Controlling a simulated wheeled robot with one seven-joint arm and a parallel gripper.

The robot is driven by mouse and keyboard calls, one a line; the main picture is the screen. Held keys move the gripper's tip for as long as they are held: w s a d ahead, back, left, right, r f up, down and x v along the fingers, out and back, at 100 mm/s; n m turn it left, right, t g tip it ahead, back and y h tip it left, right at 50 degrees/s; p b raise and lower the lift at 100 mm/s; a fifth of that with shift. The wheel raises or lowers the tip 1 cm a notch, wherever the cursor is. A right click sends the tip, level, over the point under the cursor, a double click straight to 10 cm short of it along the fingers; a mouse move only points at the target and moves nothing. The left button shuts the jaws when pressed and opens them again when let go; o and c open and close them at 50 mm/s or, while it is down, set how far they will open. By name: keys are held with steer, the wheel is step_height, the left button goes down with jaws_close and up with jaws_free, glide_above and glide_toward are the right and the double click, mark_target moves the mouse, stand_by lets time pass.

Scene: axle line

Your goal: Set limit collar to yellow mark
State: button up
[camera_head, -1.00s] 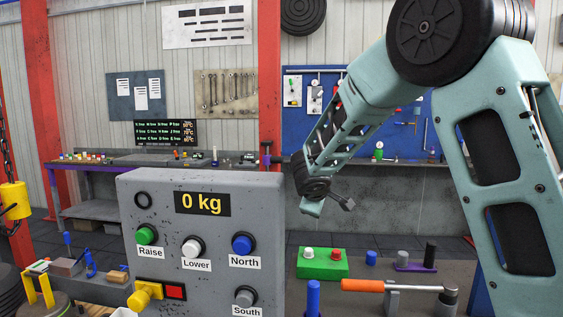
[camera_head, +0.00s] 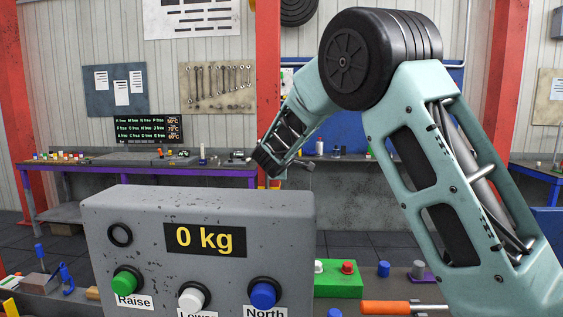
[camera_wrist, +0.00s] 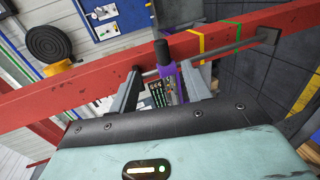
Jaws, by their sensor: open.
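In the wrist view a purple limit collar (camera_wrist: 168,77) with a black knob (camera_wrist: 162,52) sits on a thin grey rod (camera_wrist: 235,47). The rod runs along a red beam (camera_wrist: 75,84). A yellow mark (camera_wrist: 196,45) and a green mark (camera_wrist: 230,30) are painted on the beam, both to the right of the collar, yellow nearer. My gripper (camera_wrist: 168,72) is open, one finger on each side of the collar. I cannot tell whether the fingers touch it. In the head view the end of my arm is small, and the collar cannot be made out.
A grey control box (camera_head: 200,215) reading 0 kg, with green, white and blue buttons, stands in front. A green button box (camera_head: 338,279) and an orange-handled tool (camera_head: 390,307) lie to its right. A purple-framed bench (camera_head: 130,173) stands behind.

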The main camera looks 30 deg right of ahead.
steer(key=p+x, duration=0.7)
steer(key=x, duration=0.7)
steer(key=shift+w+d+r+p, duration=0.1)
steer(key=shift+w+p, duration=0.05)
steer(key=shift+p, duration=0.15)
steer(key=shift+p+x, duration=0.4)
steer(key=shift+x, duration=0.55)
steer(key=shift+c, duration=0.3)
